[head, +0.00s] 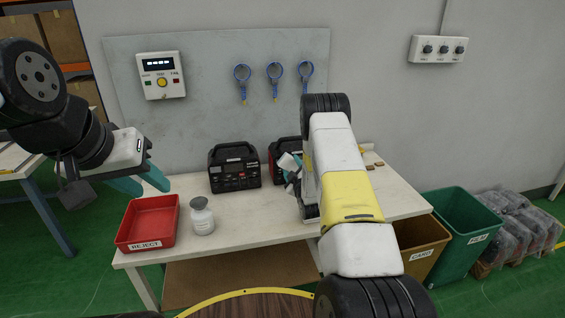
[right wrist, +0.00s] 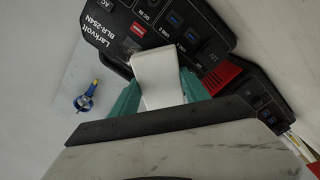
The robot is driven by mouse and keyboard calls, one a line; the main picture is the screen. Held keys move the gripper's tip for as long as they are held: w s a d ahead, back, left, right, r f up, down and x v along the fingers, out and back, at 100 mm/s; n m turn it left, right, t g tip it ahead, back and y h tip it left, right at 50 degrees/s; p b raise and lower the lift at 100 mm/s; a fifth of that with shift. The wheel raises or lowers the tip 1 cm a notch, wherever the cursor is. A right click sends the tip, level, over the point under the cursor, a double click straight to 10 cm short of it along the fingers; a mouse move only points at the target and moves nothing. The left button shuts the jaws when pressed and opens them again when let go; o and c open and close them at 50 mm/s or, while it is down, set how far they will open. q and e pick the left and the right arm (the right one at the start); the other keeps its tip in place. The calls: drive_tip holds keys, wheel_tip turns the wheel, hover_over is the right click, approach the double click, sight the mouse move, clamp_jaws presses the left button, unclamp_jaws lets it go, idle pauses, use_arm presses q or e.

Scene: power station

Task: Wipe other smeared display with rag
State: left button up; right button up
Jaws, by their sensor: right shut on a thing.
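Two power stations stand on the table: a black one (head: 234,167) in the middle and a black one with red parts (head: 277,152) to its right, partly hidden by my right arm. My right gripper (head: 292,172) is at the front of the right one. In the right wrist view its teal fingers are shut on a white rag (right wrist: 156,78), which is against or just before the black front panel (right wrist: 165,28) with its sockets and small red area. Contact and any smear cannot be told. My left gripper (head: 141,184) is open and empty above the table's left end.
A red REJECT tray (head: 147,243) and a white bottle (head: 202,217) stand on the table's left part. A grey board with blue-handled tools (head: 274,71) and a tester box (head: 161,75) is behind. Brown (head: 422,240) and green (head: 463,232) bins stand at the right.

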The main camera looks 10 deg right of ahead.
drive_tip(key=shift+w, duration=0.4)
drive_tip(key=shift+d, duration=3.7)
drive_tip(key=shift+w+a, duration=0.15)
drive_tip(key=shift+a, duration=1.95)
drive_tip(key=shift+a, duration=1.75)
drive_tip(key=shift+s, duration=0.2)
drive_tip(key=shift+s+d, duration=0.15)
drive_tip(key=shift+s, duration=1.35)
drive_tip(key=shift+s+d, duration=0.1)
drive_tip(key=shift+s, duration=1.35)
